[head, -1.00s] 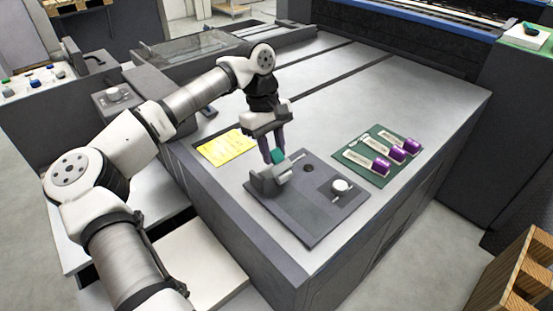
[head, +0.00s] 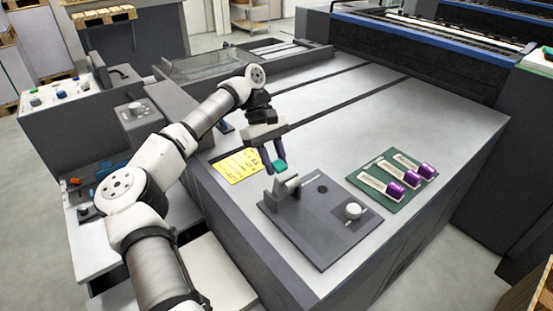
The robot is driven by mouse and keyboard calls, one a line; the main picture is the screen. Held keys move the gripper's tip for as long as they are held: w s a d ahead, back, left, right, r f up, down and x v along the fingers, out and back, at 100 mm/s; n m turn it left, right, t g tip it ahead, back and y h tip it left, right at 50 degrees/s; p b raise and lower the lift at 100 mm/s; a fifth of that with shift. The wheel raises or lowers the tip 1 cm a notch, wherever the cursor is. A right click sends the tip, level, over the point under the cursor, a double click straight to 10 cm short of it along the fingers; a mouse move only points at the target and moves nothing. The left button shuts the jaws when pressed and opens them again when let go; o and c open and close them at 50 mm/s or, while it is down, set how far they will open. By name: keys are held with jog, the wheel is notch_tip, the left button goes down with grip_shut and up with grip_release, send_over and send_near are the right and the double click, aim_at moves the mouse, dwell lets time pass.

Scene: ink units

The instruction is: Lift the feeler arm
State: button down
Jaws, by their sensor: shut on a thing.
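A dark grey plate (head: 318,232) lies on the machine top. At its left end stands a grey bracket (head: 278,193) with a light grey cylinder beside it. A small green piece (head: 280,166), which looks like the end of the feeler arm, sits just above the bracket. My gripper (head: 275,167) points down over it, with its fingers shut on this green piece. The fingers hide part of it. How the arm joins the bracket is too small to tell.
A white knob (head: 353,211) and a dark round hole are on the plate. To the right lies a green mat (head: 392,202) with several purple-ended pieces. A yellow note (head: 235,166) lies to the left. The machine top behind is clear.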

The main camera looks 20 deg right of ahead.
jog(key=shift+a+f, duration=0.1)
jog(key=shift+f, duration=0.3)
jog(key=c, duration=1.1)
grip_release()
jog(key=shift+r, duration=0.15)
jog(key=shift+p+v, duration=1.3)
jog(key=shift+v, duration=5.6)
